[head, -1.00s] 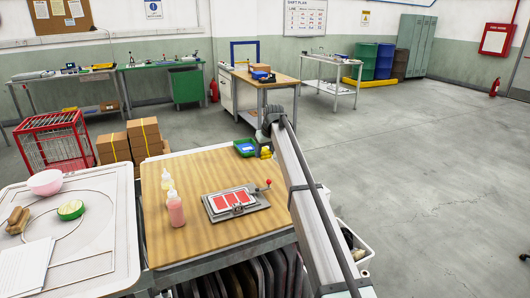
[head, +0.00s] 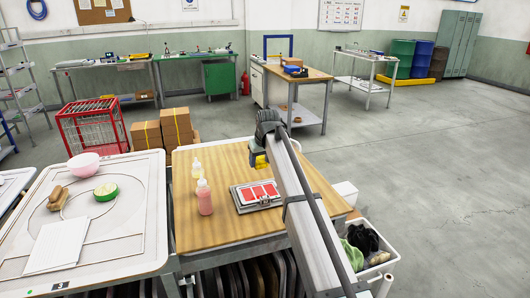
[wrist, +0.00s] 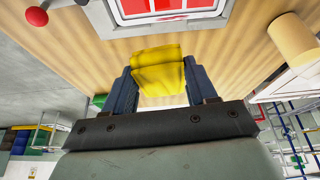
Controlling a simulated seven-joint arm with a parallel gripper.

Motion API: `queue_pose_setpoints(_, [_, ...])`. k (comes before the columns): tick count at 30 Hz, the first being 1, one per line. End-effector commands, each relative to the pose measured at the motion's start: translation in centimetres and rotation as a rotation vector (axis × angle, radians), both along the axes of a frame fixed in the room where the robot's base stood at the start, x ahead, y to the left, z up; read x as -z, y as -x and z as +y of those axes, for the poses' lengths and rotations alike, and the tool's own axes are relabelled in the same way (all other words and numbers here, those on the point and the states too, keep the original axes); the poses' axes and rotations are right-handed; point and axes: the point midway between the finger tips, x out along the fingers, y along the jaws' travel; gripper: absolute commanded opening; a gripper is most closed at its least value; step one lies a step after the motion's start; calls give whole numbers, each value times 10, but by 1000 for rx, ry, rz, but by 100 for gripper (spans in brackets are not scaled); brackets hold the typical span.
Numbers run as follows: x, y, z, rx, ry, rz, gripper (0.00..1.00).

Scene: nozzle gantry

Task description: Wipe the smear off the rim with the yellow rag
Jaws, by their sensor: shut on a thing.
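My gripper (wrist: 160,76) is shut on the yellow rag (wrist: 158,68), which sticks out between the two dark blue fingers. In the head view the rag (head: 260,162) hangs in the air above the back part of the wooden table. A grey fixture with a white-framed plate and red panels (head: 257,194) lies on the table, nearer the front than the rag. Its white frame shows at the top of the wrist view (wrist: 170,20), ahead of the rag and apart from it.
A white tray table (head: 140,215) at left holds a pink bowl (head: 84,166), a green round thing (head: 105,191) and a brush. A white bin (head: 390,262) stands at right.

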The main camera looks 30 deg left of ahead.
Motion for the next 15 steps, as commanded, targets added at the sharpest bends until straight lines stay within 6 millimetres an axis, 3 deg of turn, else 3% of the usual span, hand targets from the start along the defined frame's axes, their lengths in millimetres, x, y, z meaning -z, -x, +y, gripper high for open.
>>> queue_pose_setpoints(8, [4, 1, -4, 81, -12, 20, 32])
queue_pose_setpoints(15, [21, 1, -4, 81, -10, 22, 32])
